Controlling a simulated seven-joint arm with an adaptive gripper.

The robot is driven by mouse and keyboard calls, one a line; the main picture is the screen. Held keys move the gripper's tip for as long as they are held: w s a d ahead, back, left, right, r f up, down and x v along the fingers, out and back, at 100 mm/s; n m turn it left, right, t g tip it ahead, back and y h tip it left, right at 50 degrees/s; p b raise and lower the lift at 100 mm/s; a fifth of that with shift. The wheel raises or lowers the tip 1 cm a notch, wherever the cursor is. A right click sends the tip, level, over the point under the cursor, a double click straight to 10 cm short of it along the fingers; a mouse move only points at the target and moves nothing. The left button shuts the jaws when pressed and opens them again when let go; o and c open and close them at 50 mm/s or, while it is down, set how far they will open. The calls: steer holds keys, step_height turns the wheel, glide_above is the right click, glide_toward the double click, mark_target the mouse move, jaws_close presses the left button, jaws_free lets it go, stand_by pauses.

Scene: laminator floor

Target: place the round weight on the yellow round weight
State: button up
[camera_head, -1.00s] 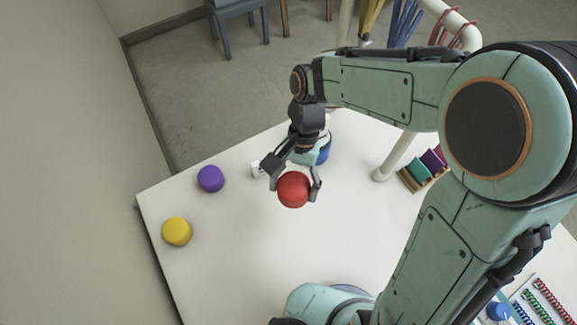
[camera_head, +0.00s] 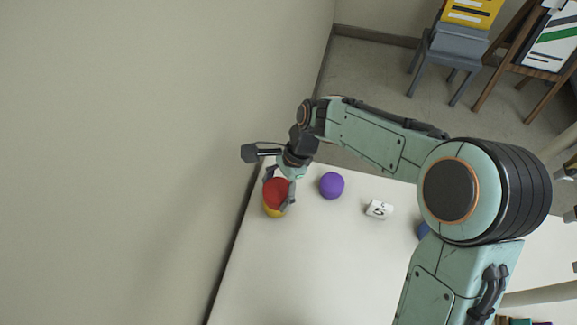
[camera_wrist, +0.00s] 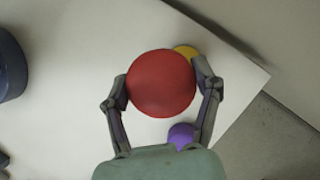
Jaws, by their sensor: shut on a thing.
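My gripper (camera_head: 279,187) is shut on the red round weight (camera_head: 275,191), with a finger on each side of it. In the wrist view the red weight (camera_wrist: 161,83) fills the space between the fingertips (camera_wrist: 163,84). The yellow round weight (camera_head: 272,212) is near the table's left edge, mostly hidden behind the red one in the head view. In the wrist view a part of the yellow weight (camera_wrist: 187,52) shows past the red one's upper right. I cannot tell whether the two touch.
A purple round weight (camera_head: 331,185) stands on the white table (camera_head: 300,262) to the right of my gripper. A small white block with a black mark (camera_head: 379,209) lies further right. The wall is close at the left. The front of the table is clear.

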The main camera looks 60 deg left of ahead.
mark_target(274, 186)
steer(key=a+f, duration=0.2)
steer(key=f, duration=0.1)
steer(key=shift+w+a, duration=0.25)
steer(key=shift+w, duration=0.05)
steer(key=shift+f, duration=1.5)
steer(key=o, duration=1.2)
steer(key=shift+f, duration=0.1)
steer(key=v, duration=1.2)
steer(key=shift+w+d, duration=0.15)
